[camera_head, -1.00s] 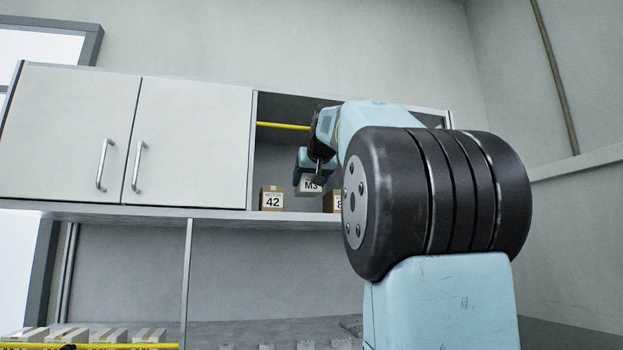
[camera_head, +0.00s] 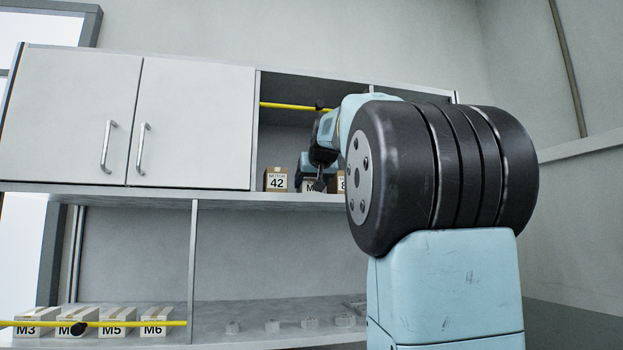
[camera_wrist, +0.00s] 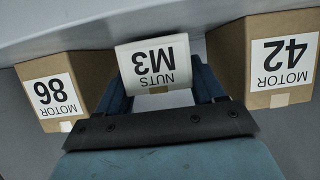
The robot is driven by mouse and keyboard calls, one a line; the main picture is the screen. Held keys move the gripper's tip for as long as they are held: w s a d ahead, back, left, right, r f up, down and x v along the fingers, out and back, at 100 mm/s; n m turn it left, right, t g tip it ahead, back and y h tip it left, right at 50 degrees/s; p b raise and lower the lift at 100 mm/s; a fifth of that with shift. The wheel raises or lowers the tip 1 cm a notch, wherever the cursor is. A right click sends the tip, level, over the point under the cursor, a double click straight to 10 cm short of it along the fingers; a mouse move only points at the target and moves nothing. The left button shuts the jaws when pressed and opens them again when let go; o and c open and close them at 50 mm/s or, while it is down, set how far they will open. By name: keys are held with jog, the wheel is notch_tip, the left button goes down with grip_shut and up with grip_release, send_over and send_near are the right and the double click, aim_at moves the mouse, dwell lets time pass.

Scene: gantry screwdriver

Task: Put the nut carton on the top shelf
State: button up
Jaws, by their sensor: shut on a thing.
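The nut carton (camera_head: 312,187) is a light box with an "M3" label. It is on the upper level of the wall cabinet, in the open bay, between two brown motor boxes. Its base looks level with theirs; I cannot tell whether it touches the shelf. In the wrist view the carton (camera_wrist: 152,58) reads "NUTS M3" and sits between the two blue fingers of my gripper (camera_wrist: 160,92). My gripper is shut on it. In the head view my gripper (camera_head: 318,176) partly hides the carton. The top shelf (camera_head: 285,198) is the cabinet floor.
Motor box 42 (camera_head: 276,179) and motor box 86 (camera_wrist: 58,92) flank the carton, with small gaps. A yellow bar (camera_head: 287,106) crosses the bay's upper part. Closed doors (camera_head: 195,125) are at left. Below, several cartons (camera_head: 117,319) stand behind another yellow bar (camera_head: 140,324).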

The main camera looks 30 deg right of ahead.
dwell(0.3)
jog(key=o, duration=1.4)
jog(key=shift+f, duration=0.1)
jog(key=shift+c, duration=0.2)
jog(key=v, duration=1.4)
jog(key=s+a+f+n+g+y, duration=0.1)
jog(key=s+a+f, duration=0.4)
jog(key=f, duration=1)
jog(key=s+a+f+n+g+y, duration=0.1)
jog(key=s+a+f+g, duration=0.3)
jog(key=f, duration=1.2)
jog(key=s+a+f+n+g+y, duration=0.1)
jog(key=s+a+f, duration=0.6)
jog(key=f, duration=0.9)
jog(key=s+g, duration=0.1)
jog(key=s, duration=0.2)
jog(key=shift+s+a+y, duration=0.35)
jog(key=shift+y, duration=0.05)
